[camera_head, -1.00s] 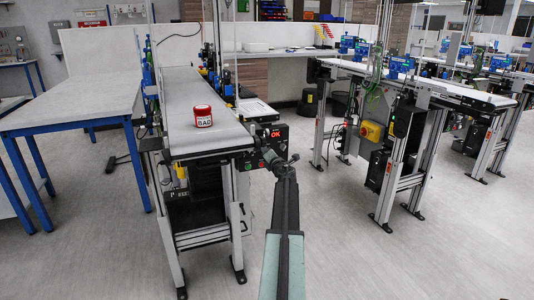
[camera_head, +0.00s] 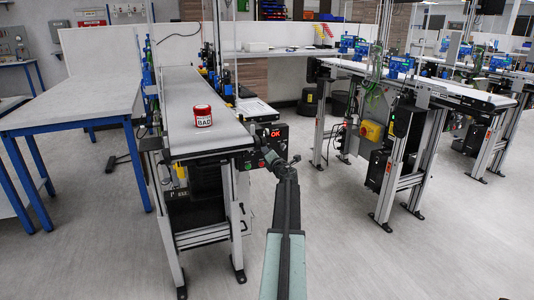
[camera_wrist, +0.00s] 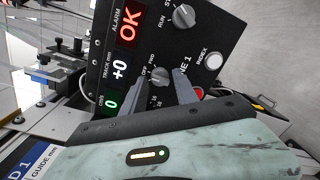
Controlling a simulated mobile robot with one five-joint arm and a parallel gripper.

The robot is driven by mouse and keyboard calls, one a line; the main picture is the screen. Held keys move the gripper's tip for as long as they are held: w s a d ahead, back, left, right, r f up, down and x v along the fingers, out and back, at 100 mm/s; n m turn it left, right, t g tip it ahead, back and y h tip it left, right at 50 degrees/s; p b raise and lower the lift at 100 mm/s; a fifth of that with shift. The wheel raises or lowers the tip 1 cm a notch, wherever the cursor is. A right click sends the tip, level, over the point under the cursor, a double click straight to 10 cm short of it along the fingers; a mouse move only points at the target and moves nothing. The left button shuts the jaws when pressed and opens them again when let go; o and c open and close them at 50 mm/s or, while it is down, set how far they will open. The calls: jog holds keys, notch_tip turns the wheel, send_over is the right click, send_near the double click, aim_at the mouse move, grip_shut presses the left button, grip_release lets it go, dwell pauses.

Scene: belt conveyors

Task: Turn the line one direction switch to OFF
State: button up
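The line one control panel (camera_wrist: 235,40) fills the upper part of the wrist view, tilted, with a lit red OK. Its direction switch (camera_wrist: 160,76) is a grey rotary knob with OFF and FWD marks beside it. My gripper (camera_wrist: 163,78) is open, its two grey fingers spread on either side of the knob. Contact with the knob cannot be told. The lower part of the switch and its other labels are partly hidden by my gripper. In the head view, my gripper (camera_head: 286,161) is small beside the panel, whose OK display (camera_head: 276,134) shows.
A second knob (camera_wrist: 184,16) marked RUN and a white INDEX button (camera_wrist: 214,61) sit close to the switch. A red button (camera_wrist: 198,92) is partly hidden behind a finger. A red can (camera_head: 203,116) labelled BAD stands on the belt (camera_head: 185,90).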

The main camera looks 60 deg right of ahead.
jog(key=v, duration=0.6)
jog(key=shift+s+a, duration=0.15)
jog(key=shift+s, duration=0.1)
